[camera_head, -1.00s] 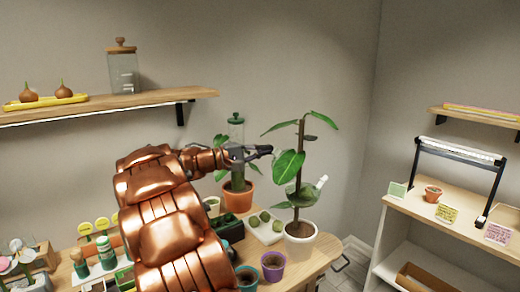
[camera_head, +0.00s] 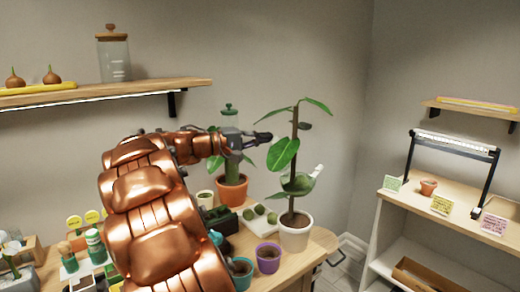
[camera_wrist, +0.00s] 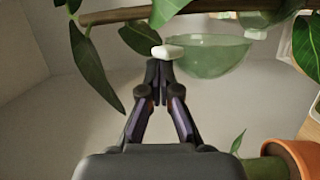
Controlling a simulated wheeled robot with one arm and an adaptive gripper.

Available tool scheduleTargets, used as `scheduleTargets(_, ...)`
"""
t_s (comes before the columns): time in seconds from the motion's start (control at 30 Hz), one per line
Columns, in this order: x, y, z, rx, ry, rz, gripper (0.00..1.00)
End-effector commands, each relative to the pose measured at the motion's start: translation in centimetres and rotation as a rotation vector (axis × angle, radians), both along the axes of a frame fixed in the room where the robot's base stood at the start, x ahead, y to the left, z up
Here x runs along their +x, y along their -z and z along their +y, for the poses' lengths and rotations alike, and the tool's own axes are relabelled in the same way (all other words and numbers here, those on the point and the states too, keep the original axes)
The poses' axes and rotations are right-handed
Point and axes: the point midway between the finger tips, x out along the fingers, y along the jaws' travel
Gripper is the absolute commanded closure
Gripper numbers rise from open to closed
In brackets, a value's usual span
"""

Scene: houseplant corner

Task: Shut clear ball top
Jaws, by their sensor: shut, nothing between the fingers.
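The clear ball (camera_head: 298,184) is a green-tinted, see-through shell on the stem of the tall plant, above its white pot (camera_head: 296,232). A pale tab (camera_head: 318,170) sticks up at its right side. In the wrist view the clear ball (camera_wrist: 208,55) looks like a bowl hanging below the stem. A white tab (camera_wrist: 168,51) shows just beyond the fingertips; I cannot tell whether they touch. My gripper (camera_head: 265,137) is shut and empty, left of the stem and above the ball in the head view. My gripper (camera_wrist: 160,68) points toward the stem in the wrist view.
A leaf (camera_head: 282,154) hangs near my gripper. A cactus in a terracotta pot (camera_head: 231,188) stands behind my arm. Small pots, including a purple one (camera_head: 268,258), crowd the table. A wall shelf (camera_head: 140,88) is at left, a shelf unit (camera_head: 440,220) at right.

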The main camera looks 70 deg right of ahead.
Motion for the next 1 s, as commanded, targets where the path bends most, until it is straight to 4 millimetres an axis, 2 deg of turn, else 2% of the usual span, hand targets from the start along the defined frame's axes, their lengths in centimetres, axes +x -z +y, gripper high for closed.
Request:
scheduleTargets(0.03,-0.5,0.7,0.2,-0.021,0.002,-0.035,1.00)
scheduleTargets(0.47,-3.9,0.7,2.3,-0.196,-0.002,-0.337,1.00)
scheduleTargets(1.0,-7.8,2.4,4.5,-0.399,-0.001,-0.695,1.00)
